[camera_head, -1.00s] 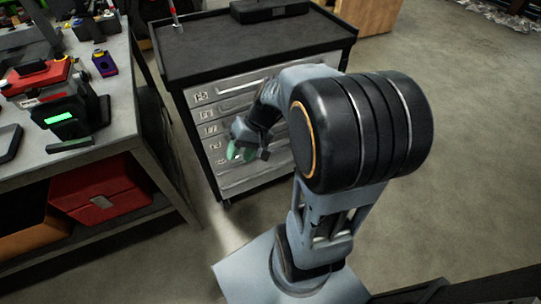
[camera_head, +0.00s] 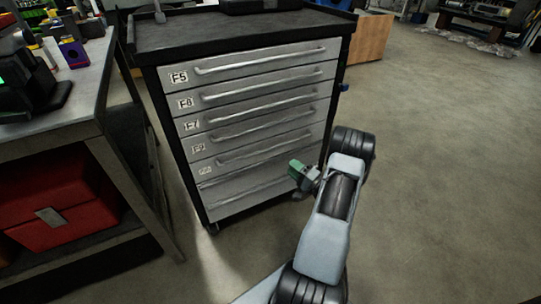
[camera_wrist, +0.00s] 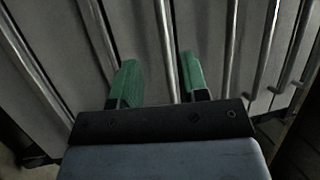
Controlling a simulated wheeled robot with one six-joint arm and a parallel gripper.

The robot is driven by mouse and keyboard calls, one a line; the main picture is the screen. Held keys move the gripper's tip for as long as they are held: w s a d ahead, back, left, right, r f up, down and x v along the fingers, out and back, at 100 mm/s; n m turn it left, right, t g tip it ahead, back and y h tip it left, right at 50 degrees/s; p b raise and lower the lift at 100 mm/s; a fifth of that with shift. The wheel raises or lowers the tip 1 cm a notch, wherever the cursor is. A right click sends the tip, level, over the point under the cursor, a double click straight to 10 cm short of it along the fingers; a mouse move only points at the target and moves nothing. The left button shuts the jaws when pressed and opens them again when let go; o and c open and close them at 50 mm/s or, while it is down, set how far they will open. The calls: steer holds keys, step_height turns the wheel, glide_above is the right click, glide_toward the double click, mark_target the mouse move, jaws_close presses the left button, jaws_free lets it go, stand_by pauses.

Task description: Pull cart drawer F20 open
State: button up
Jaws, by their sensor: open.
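The grey drawer fronts of the cart show in the head view. The fifth label from the top (camera_head: 205,170) is too small to read surely; its drawer (camera_head: 250,164), low on the front, appears shut. My gripper (camera_head: 298,172) is at the right side of the lower drawers. In the wrist view my gripper (camera_wrist: 160,65) is open, its two green fingers spread either side of one long handle bar (camera_wrist: 166,45). The fingers appear apart from the bar. I cannot tell surely which drawer this bar belongs to.
The cart's black top (camera_head: 240,30) is above. A workbench (camera_head: 100,90) with a red box (camera_head: 65,205) on its lower shelf stands close at the left. Grey floor (camera_head: 440,170) is clear to the right. Other handle bars (camera_wrist: 98,30) run alongside.

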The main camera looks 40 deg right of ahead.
steer(key=b+x, duration=0.2)
steer(key=x, duration=1)
jaws_close()
stand_by(0.3)
